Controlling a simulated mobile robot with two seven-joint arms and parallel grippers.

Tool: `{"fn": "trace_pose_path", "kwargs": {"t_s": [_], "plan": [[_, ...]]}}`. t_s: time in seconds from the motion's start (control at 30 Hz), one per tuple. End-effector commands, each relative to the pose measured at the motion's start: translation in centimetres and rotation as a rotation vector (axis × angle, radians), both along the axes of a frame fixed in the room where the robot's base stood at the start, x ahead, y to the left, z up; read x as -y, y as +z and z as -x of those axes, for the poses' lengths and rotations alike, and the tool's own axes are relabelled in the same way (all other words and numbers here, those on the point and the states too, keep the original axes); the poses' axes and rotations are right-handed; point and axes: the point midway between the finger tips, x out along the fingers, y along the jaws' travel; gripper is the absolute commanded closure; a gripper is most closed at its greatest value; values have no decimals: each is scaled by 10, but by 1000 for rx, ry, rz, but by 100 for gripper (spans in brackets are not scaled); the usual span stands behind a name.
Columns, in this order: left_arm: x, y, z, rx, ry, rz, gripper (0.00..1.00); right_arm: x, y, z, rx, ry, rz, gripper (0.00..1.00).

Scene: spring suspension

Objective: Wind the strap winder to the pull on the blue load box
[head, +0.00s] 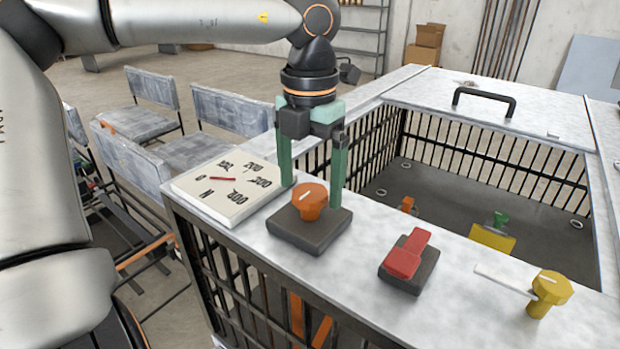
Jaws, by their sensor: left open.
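An orange knob (310,201) with a white mark on top stands on a dark square base (309,233) on the pale counter; it looks like the strap winder. My left gripper (311,197) points down over it, open, with one green finger on each side of the knob. I cannot tell whether either finger touches it. A white dial plate (228,191) left of the knob carries numbers, an N and a red needle (223,178) lying near the 0. No blue load box shows. My right gripper is not in view.
A red lever (408,255) on a dark base and a yellow knob (551,287) with a pale arm stand right of the winder. A barred pit behind holds a yellow block (492,238) and small orange and green parts. A black handle (484,99) rises from the far counter.

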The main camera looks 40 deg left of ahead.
Motion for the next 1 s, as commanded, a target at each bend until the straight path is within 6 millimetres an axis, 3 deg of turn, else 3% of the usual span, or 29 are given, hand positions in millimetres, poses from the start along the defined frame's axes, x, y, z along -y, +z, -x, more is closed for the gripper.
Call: {"fn": "trace_pose_path", "kwargs": {"t_s": [0.33, 1.0], "plan": [[0, -4, 0, 0, 1, 1, 5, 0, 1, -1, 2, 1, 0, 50], [0, -3, 0, 0, 1, 0, 81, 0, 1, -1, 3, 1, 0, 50]]}}
